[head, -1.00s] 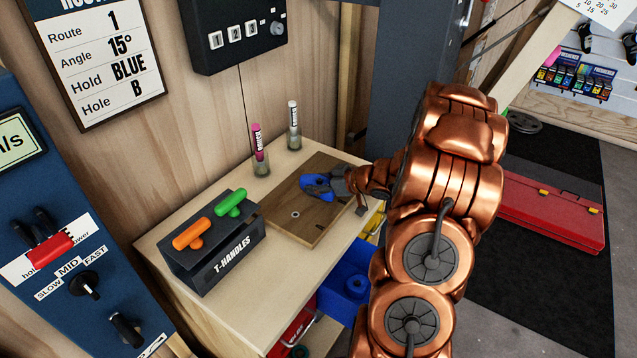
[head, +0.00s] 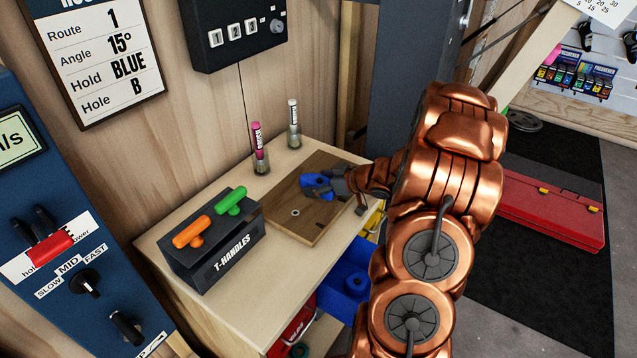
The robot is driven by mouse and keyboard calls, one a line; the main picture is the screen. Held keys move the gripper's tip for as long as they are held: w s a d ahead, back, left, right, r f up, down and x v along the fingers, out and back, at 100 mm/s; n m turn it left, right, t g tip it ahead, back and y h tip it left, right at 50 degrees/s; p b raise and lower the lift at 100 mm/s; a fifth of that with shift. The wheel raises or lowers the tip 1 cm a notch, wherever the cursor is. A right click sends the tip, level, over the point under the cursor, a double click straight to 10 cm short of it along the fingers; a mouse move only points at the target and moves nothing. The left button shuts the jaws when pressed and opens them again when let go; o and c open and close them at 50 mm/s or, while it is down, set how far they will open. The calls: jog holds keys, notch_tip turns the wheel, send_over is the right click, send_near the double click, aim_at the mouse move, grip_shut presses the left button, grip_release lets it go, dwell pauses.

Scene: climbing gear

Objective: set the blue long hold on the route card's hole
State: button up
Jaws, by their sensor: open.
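The blue long hold (head: 315,188) lies on the far part of the wooden board (head: 291,225) on the workbench. My gripper (head: 334,180) is open, just right of the hold at its right end. Whether the fingers touch the hold I cannot tell. One hole (head: 295,212) with a pale rim shows in the board's near left part, clear of the hold. Any hole under the hold is hidden, and I cannot read hole letters. The route card (head: 100,62) on the wall reads Route 1, Angle 15°, Hold BLUE, Hole B.
A dark T-handles rack (head: 237,252) with an orange handle (head: 192,232) and a green handle (head: 232,201) stands left of the board. Two brush holders, one pink-topped (head: 258,140), one white-topped (head: 293,122), stand behind. A blue bin (head: 345,282) sits below the bench's right edge.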

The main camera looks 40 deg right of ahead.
jog(key=b+v, duration=0.2)
jog(key=v, duration=1)
jog(key=w+d+r+m+g+h, duration=0.1)
jog(key=w+d+r+m+h, duration=0.1)
jog(key=r+h, duration=0.3)
jog(key=w+d+r+m+g+h, duration=0.1)
jog(key=w+d+r+h, duration=0.15)
jog(key=r+h, duration=0.2)
jog(key=s+a+f+g+y, duration=0.1)
jog(key=s+a+g, duration=0.2)
jog(key=s+a, duration=0.7)
jog(key=s+a+f+g+y, duration=0.2)
jog(key=s+a+g, duration=0.2)
jog(key=s+a, duration=0.6)
jog(key=s+a+f+m+g+y, duration=0.1)
jog(key=s+a+g, duration=0.3)
jog(key=s+a, duration=0.6)
jog(key=a+f+y, duration=0.1)
jog(key=a, duration=0.3)
jog(key=shift+s+a, duration=0.3)
jog(key=shift+a, duration=0.1)
jog(key=shift+f, duration=0.15)
